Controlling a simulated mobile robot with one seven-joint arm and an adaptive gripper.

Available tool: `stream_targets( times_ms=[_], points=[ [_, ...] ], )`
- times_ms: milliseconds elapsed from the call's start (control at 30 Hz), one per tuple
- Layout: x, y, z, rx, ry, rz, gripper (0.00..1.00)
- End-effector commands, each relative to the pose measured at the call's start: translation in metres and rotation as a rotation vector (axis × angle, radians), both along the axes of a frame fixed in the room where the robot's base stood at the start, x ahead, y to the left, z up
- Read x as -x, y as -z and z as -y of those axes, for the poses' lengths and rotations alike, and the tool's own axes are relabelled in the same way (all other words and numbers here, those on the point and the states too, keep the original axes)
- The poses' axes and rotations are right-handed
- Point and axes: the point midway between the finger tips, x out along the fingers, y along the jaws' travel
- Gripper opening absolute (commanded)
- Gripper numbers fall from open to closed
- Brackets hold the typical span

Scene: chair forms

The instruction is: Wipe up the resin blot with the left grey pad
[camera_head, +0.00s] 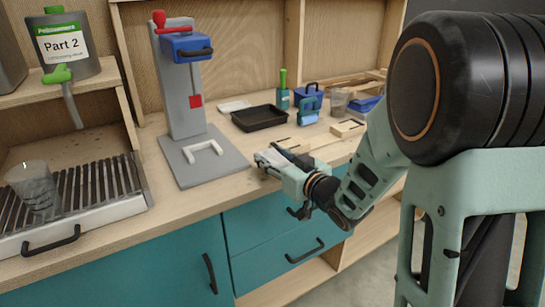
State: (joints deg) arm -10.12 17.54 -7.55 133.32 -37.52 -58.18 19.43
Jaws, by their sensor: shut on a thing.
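My gripper (272,161) is low over the front edge of the wooden bench, to the right of the grey press stand. It is shut on a small pale grey thing, which looks like a grey pad; the fingers hide most of it, and I cannot tell whether it touches the bench top. A flat pale pad-like piece (235,106) lies at the back of the bench, behind a black tray. I cannot make out the resin blot.
The grey press stand (185,117) with a blue head and red knob stands left of my gripper. The black tray (259,119) is behind it. A slatted drip tray with a cup (36,187) is far left.

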Motion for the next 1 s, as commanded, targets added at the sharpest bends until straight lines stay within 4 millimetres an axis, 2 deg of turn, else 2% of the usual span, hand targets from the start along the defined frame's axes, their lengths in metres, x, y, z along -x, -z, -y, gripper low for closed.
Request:
stream_targets(
  times_ms=[1000],
  points=[
    [0.000,0.016,0.000,0.000,0.000,0.000,0.25]
  ],
)
